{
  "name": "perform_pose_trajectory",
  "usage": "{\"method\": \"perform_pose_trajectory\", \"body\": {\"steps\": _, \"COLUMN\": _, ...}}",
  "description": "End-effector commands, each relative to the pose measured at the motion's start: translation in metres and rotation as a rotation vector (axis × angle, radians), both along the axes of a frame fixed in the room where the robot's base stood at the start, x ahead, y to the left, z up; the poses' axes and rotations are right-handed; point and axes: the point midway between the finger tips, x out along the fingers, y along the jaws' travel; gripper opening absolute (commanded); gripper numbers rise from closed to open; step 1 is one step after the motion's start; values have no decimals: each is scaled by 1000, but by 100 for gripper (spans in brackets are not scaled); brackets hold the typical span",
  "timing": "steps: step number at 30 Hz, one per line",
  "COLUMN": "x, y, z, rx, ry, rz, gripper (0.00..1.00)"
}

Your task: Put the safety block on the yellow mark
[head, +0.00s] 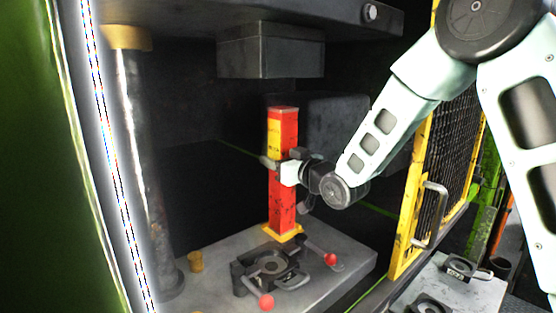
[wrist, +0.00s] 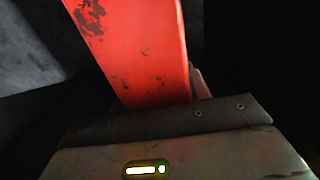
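The safety block (head: 282,208) is a tall red post with a yellow label near its top. It stands upright at the back of the press bed, its foot at the yellow mark (head: 296,233), which shows around the base. My gripper (head: 283,172) is at the block's middle, with fingers on either side of it. In the wrist view the red block (wrist: 140,50) fills the space just beyond the gripper body. The far fingertip is mostly hidden, and whether the fingers press on the block is hard to see.
The grey press bed (head: 215,283) carries a dark die (head: 270,268) with red-knobbed handles in front of the block. The upper die block (head: 270,52) hangs above. A steel column (head: 140,150) stands left, and a yellow mesh gate (head: 425,200) stands right, near my arm.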

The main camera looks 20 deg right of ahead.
Motion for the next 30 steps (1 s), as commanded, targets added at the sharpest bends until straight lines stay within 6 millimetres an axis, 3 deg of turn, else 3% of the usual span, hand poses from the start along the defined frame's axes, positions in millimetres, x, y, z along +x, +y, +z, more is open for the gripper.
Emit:
{"method": "perform_pose_trajectory", "body": {"steps": 1, "x": 0, "y": 0, "z": 0, "rx": 0, "ry": 0, "rz": 0, "gripper": 61}}
{"method": "perform_pose_trajectory", "body": {"steps": 2, "x": 0, "y": 0, "z": 0, "rx": 0, "ry": 0, "rz": 0, "gripper": 69}}
{"method": "perform_pose_trajectory", "body": {"steps": 14, "x": -3, "y": -2, "z": 1, "rx": -1, "ry": 0, "rz": -1, "gripper": 69}}
{"method": "perform_pose_trajectory", "body": {"steps": 30, "x": -91, "y": -39, "z": 0, "rx": -1, "ry": -3, "rz": -3, "gripper": 69}}
